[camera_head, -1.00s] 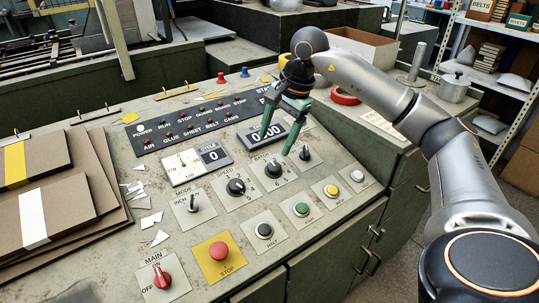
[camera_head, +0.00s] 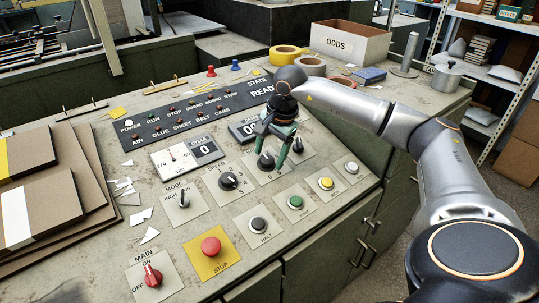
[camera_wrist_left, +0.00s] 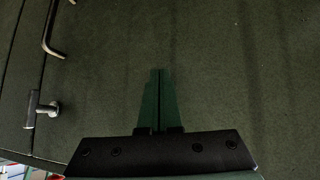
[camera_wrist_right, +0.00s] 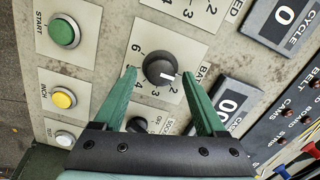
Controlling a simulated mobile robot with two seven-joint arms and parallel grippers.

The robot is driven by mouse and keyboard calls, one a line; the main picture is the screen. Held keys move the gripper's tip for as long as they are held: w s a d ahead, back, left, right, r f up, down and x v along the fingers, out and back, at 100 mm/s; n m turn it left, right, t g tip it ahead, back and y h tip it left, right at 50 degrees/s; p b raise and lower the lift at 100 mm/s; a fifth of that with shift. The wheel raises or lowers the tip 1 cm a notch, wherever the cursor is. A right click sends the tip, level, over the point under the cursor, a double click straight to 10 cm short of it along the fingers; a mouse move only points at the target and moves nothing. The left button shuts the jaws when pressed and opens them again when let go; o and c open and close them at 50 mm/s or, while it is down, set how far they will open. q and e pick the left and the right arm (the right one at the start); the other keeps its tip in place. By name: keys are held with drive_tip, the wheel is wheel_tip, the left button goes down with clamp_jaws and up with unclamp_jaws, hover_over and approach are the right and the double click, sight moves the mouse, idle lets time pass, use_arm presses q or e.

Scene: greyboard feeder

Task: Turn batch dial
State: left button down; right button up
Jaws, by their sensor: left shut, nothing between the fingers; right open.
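The batch dial is a round black knob (camera_wrist_right: 160,69) on a pale plate marked with numbers, in the right wrist view. Its white pointer line faces the lower right, near the 2. In the head view the batch dial (camera_head: 266,162) is partly covered by my gripper. My right gripper (camera_wrist_right: 160,73) is open, with one green fingertip on each side of the knob; contact cannot be told. In the head view the right gripper (camera_head: 273,153) is right over the dial. My left gripper (camera_wrist_left: 159,72) is shut and empty before a dark green panel, outside the head view.
A speed dial (camera_head: 228,181) is left of the batch dial; another black selector (camera_wrist_right: 137,125) is close on the other side. Green (camera_head: 296,203), yellow (camera_head: 326,184) and black (camera_head: 258,226) buttons line the front. A red stop button (camera_head: 210,246) sits lower left.

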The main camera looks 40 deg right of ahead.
drive_tip(key=shift+f, duration=0.2)
clamp_jaws()
idle(0.6)
